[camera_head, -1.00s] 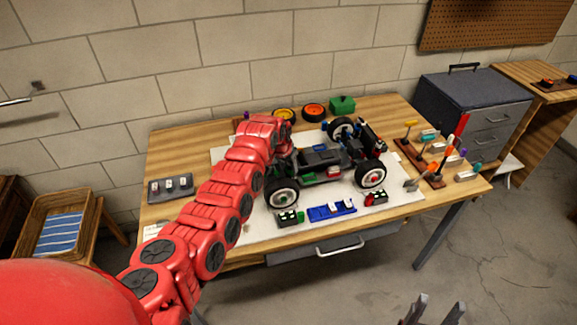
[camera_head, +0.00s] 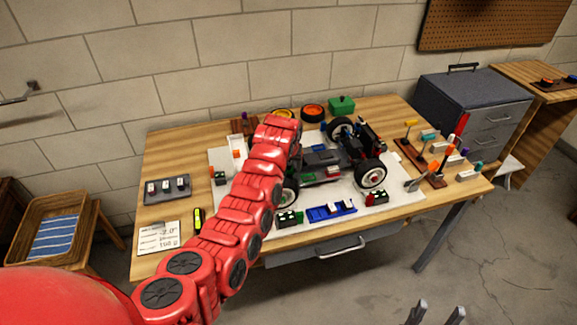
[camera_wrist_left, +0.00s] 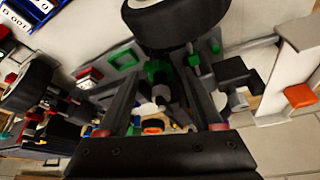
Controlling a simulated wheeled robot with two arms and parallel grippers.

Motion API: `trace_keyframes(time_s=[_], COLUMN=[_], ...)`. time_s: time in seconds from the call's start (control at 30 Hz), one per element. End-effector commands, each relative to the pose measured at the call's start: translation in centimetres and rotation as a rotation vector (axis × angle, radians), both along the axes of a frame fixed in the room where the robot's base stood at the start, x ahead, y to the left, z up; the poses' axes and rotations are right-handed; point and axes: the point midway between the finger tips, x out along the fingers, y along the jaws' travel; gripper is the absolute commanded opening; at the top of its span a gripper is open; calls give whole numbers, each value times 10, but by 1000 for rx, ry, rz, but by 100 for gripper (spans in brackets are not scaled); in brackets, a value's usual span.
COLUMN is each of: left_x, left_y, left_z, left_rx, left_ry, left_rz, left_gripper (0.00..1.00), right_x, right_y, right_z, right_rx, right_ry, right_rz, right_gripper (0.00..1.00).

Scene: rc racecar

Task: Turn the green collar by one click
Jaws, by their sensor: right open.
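The RC car (camera_head: 322,160) stands on a white mat on the workbench, its left end partly hidden by my left arm. In the left wrist view, a green collar (camera_wrist_left: 156,72) shows on a dark and grey shaft-like part below a large black tyre (camera_wrist_left: 165,22). My left gripper (camera_wrist_left: 162,72) has its two dark fingers apart, one on each side of the collar; contact cannot be told. In the head view the left gripper is hidden by its own arm. My right gripper (camera_head: 437,312) is open and empty at the bottom edge, away from the bench.
Small blocks (camera_head: 332,210) lie along the mat's front. A grey tray (camera_head: 167,188), a note card (camera_head: 158,238) and a yellow-black tool (camera_head: 197,220) are at left. Orange wheels and a green box (camera_head: 341,105) stand behind. Tool racks (camera_head: 432,165) are at right.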

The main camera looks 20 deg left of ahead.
Motion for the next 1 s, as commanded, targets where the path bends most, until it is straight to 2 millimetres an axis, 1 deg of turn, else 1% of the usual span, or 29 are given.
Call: trace_keyframes(time_s=[0.27, 0.37, 0.47, 0.53, 0.67, 0.77, 0.8, 0.9, 1.0], left_x=[-1, -3, -6, -11, -21, -32, -35, -43, -48], left_y=[0, -1, -3, -3, -6, -8, -7, -9, -11], left_z=[2, 7, 20, 30, 56, 81, 95, 114, 123], left_rx=[0, 1, 0, -1, -1, -1, -1, -3, -4], left_ry=[0, 0, -5, -7, -9, -8, -5, -1, 3], left_rz=[-1, -2, -2, 0, 0, -1, 1, 1, -1], left_gripper=[68, 68, 68, 68, 68, 68, 68, 68, 68], right_x=[0, 0, 0, 0, 0, 0, 0, 0, 0], right_y=[0, 0, 0, 0, 0, 0, 0, 0, 0], right_z=[-1, -3, -6, -9, -16, -23, -10, 2, 9], right_rx=[0, 0, 0, 0, 0, 0, 0, 0, 0], right_ry=[0, 0, 0, 0, 0, 0, 1, 0, 0], right_rz=[0, 0, 0, 0, 0, 0, 0, 0, 0], right_gripper=[57, 57, 57, 57, 57, 57, 57, 57, 57])
